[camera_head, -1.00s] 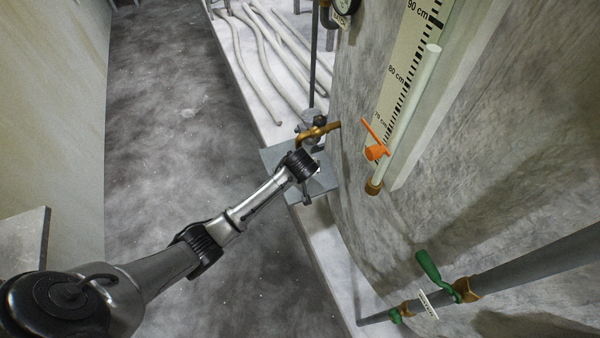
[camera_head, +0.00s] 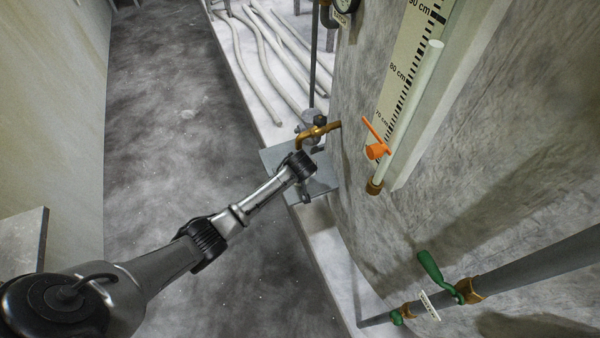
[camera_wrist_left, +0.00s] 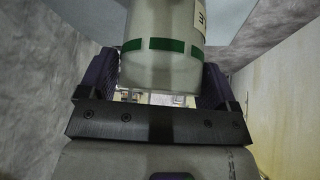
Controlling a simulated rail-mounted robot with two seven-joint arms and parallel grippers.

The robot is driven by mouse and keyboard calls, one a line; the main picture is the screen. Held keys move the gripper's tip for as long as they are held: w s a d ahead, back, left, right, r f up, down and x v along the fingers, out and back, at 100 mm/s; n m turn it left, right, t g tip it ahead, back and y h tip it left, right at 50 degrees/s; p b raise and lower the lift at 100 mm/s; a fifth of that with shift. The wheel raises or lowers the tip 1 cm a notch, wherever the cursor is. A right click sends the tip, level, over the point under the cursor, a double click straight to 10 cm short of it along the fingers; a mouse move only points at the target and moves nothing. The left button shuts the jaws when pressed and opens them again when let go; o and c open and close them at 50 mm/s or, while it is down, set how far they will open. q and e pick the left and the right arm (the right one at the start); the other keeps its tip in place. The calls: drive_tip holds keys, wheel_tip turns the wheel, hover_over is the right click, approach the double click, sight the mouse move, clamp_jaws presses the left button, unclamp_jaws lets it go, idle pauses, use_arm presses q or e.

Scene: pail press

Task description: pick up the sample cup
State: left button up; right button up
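The sample cup (camera_wrist_left: 160,70) fills the upper middle of the left wrist view. It is pale, with a green band and a label partly in view at its upper right. My left gripper (camera_wrist_left: 160,82) has one dark finger on each side of the cup. No clear gap shows between fingers and cup, but I cannot tell whether they press on it. A light gap shows between the cup's lower edge and the palm. In the head view my left wrist is over a grey metal shelf (camera_head: 323,182) below a brass tap (camera_head: 318,131), and the cup is hidden there. My right gripper is out of view.
The curved grey tank wall (camera_head: 480,190) rises on the right, with a level scale (camera_head: 408,72), a clear tube (camera_head: 412,105) and an orange pointer (camera_head: 375,150). A pipe with a green handle (camera_head: 430,266) crosses the lower right. Floor left of the shelf is clear.

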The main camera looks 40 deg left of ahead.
use_arm(q)
drive_tip(key=c, duration=0.8)
drive_tip(key=shift+o, duration=0.2)
drive_tip(key=shift+r, duration=0.1)
